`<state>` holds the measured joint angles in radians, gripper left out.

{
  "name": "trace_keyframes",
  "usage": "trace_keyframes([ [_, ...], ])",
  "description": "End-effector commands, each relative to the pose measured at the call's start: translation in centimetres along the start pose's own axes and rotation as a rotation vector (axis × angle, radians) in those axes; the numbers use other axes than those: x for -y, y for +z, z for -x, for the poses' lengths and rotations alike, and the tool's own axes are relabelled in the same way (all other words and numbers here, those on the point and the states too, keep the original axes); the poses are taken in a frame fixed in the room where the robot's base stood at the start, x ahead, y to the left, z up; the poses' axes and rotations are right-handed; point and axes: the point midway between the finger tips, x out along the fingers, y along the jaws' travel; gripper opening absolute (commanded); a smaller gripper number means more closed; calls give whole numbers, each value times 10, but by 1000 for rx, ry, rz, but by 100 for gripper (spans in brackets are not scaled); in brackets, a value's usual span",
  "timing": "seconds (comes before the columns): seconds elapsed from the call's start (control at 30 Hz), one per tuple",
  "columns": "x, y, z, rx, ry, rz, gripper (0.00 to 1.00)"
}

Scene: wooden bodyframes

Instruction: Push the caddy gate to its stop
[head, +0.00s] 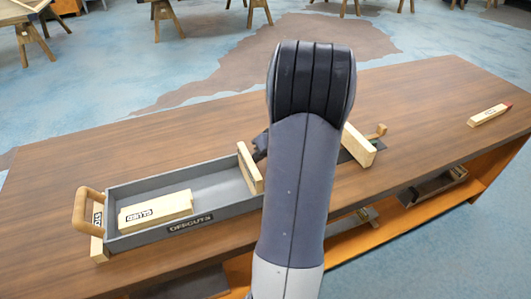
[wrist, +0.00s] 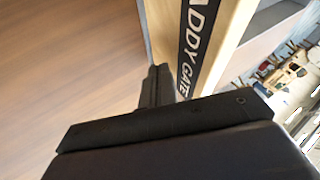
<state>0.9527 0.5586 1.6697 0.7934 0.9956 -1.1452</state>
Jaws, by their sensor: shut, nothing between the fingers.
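The caddy gate is a pale wooden board (head: 250,168) standing across the grey caddy near its right part in the head view. In the wrist view the gate (wrist: 220,50) is close up, with a black strip lettered "CADDY GATE". My gripper (wrist: 160,82) is shut and empty, its fingertips right beside the gate's face; I cannot tell whether they touch. In the head view only a dark bit of my gripper (head: 261,146) shows beside the gate; my arm hides the rest. The grey caddy (head: 190,228), labelled "OFFCUTS", has a wooden handle (head: 82,210) at its left end.
A pale block marked "GLUED" (head: 155,211) lies in the caddy. Another pale board (head: 358,145) stands right of my arm, with a small wooden piece (head: 377,132) behind it. A red-tipped wooden bar (head: 489,115) lies far right. The brown tabletop (head: 430,100) is clear between.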

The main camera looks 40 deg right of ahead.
Motion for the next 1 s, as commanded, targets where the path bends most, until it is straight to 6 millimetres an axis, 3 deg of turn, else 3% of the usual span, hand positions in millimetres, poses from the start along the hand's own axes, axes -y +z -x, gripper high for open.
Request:
trace_keyframes([
  [0.43,9,1,-7,1,-1,3,0],
  [0.8,84,2,-48,4,-5,7,0],
  [1.0,107,2,-58,5,-5,2,0],
])
